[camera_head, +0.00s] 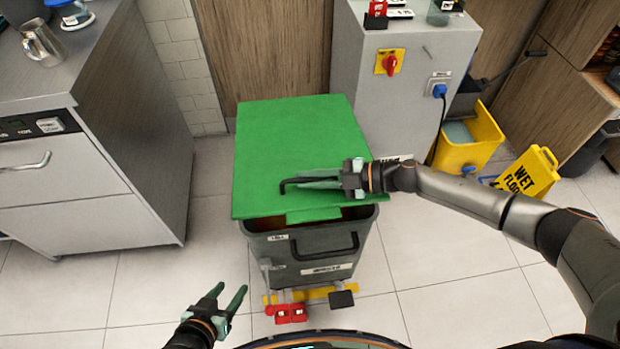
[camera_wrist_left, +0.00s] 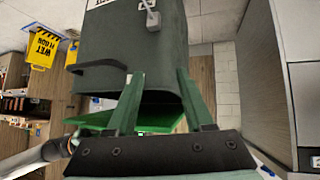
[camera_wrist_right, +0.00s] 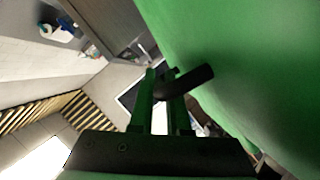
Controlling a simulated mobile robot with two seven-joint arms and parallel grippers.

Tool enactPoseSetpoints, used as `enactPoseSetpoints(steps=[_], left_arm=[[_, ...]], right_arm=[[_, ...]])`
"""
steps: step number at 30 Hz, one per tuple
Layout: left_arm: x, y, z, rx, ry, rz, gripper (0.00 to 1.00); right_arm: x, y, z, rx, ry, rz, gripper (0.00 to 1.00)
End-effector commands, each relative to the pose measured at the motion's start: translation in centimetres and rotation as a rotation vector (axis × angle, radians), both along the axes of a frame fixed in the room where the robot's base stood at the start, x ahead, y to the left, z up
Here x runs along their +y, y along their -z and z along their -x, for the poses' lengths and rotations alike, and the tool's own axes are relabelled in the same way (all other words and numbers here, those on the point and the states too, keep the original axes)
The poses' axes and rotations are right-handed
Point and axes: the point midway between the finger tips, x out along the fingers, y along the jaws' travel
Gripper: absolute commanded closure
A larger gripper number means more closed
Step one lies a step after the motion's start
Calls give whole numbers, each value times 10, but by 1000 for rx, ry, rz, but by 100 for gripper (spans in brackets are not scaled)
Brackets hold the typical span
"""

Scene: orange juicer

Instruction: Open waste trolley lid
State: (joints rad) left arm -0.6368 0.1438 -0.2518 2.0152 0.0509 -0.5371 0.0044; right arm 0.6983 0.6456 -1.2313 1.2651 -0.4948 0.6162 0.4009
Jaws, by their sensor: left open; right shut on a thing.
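The waste trolley (camera_head: 310,262) is a dark grey bin with a flat green lid (camera_head: 290,130), standing in the middle of the head view. The lid's front edge sits slightly above the bin rim, with a dark, partly orange gap under it. My right gripper (camera_head: 302,183) is over the lid's front part, shut on the black lid handle (camera_head: 288,187); the handle (camera_wrist_right: 190,82) also shows between its fingers in the right wrist view. My left gripper (camera_head: 228,294) is open and empty, low and in front of the trolley. The left wrist view shows the bin (camera_wrist_left: 130,45) and lid (camera_wrist_left: 150,120) upside down.
A steel counter (camera_head: 90,150) stands at left, a grey cabinet (camera_head: 405,110) behind right. A yellow mop bucket (camera_head: 470,140) and wet floor sign (camera_head: 527,174) stand at right. Red and black pedals (camera_head: 290,313) are at the trolley's base.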

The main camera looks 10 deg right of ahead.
Motion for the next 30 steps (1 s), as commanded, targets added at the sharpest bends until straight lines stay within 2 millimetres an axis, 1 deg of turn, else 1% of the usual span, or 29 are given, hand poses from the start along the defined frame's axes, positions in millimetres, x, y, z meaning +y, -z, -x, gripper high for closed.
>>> enactPoseSetpoints(steps=[1,5,6,8,12,15,18,24,30], left_arm=[[-1,-11,-1,0,1,1,48],[3,-29,-5,-22,-11,-1,48],[7,-32,-4,-24,-20,-5,48],[18,-30,6,-8,-42,-19,48],[30,-41,13,-6,-64,-32,48],[35,-48,15,-10,-73,-37,48],[34,-57,14,-12,-71,-36,48],[34,-62,14,-12,-71,-36,48],[34,-63,14,-12,-71,-36,48]], right_arm=[[-1,-13,-3,12,1,1,100],[-1,-33,-9,56,1,2,100],[-1,-40,-11,73,1,3,100],[-1,-51,-16,99,1,3,100],[-1,-79,-28,171,1,4,100],[-1,-96,-38,224,1,2,100],[-1,-113,-49,276,2,2,100],[-1,-139,-69,365,2,2,100],[-1,-154,-82,420,2,1,100]])
